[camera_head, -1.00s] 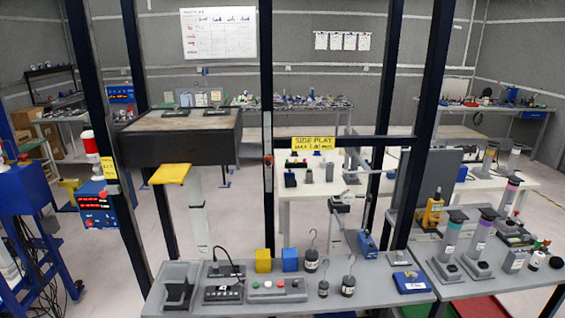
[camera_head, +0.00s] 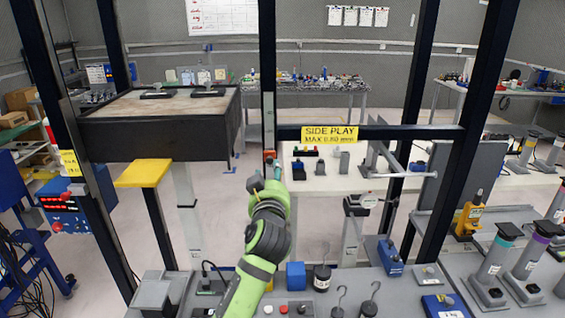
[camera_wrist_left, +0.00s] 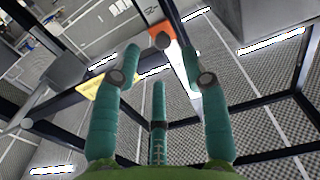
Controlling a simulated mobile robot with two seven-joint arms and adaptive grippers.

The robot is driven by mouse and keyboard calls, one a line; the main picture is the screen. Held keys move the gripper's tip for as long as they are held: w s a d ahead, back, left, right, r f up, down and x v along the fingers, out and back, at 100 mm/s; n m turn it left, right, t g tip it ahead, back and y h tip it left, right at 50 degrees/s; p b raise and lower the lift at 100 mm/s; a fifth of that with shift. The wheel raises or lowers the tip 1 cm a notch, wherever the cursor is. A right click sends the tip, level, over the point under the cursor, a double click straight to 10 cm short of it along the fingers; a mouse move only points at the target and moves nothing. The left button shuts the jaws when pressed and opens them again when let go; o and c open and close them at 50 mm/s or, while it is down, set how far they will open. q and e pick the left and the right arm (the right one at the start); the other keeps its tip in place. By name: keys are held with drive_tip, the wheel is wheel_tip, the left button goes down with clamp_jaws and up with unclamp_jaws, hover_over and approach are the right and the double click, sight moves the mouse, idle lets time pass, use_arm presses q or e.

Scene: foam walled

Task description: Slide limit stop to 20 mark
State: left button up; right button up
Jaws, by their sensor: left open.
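A small orange-red block, likely the limit stop (camera_head: 269,155), sits on the dark middle upright of the frame, near the crossbar's left end. Markings on the upright are too small to read. My left gripper (camera_head: 266,177), on a green arm, is raised in front of the upright, just below the block in the picture. In the left wrist view an orange block with a dark red knob (camera_wrist_left: 160,38) appears beyond the fingertips. The teal fingers of my left gripper (camera_wrist_left: 160,72) are spread, with nothing between them. My right gripper is not in view.
A yellow SIDE PLAY label (camera_head: 329,133) hangs on the crossbar right of the upright. A dark box platform (camera_head: 150,138) with a yellow pad (camera_head: 143,174) stands left. Below, a grey bench (camera_head: 400,285) carries a blue cube (camera_head: 295,275) and hooked weights (camera_head: 322,278).

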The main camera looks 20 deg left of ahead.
sight(270, 162)
use_arm(q)
drive_tip(key=w, duration=0.1)
drive_tip(key=w+p, duration=0.1)
drive_tip(key=w+a+r+p, duration=0.1)
drive_tip(key=shift+a, duration=0.1)
drive_tip(key=shift+w+a+f+p, duration=0.15)
drive_tip(key=shift+w, duration=0.35)
drive_tip(key=shift+w+a+f+p, duration=0.1)
drive_tip(key=shift+w+f+p, duration=0.05)
drive_tip(key=shift+w, duration=0.35)
drive_tip(key=shift+w+a, duration=0.1)
drive_tip(key=shift+w, duration=0.35)
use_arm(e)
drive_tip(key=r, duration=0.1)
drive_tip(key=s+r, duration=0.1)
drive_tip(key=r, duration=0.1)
use_arm(q)
clamp_jaws()
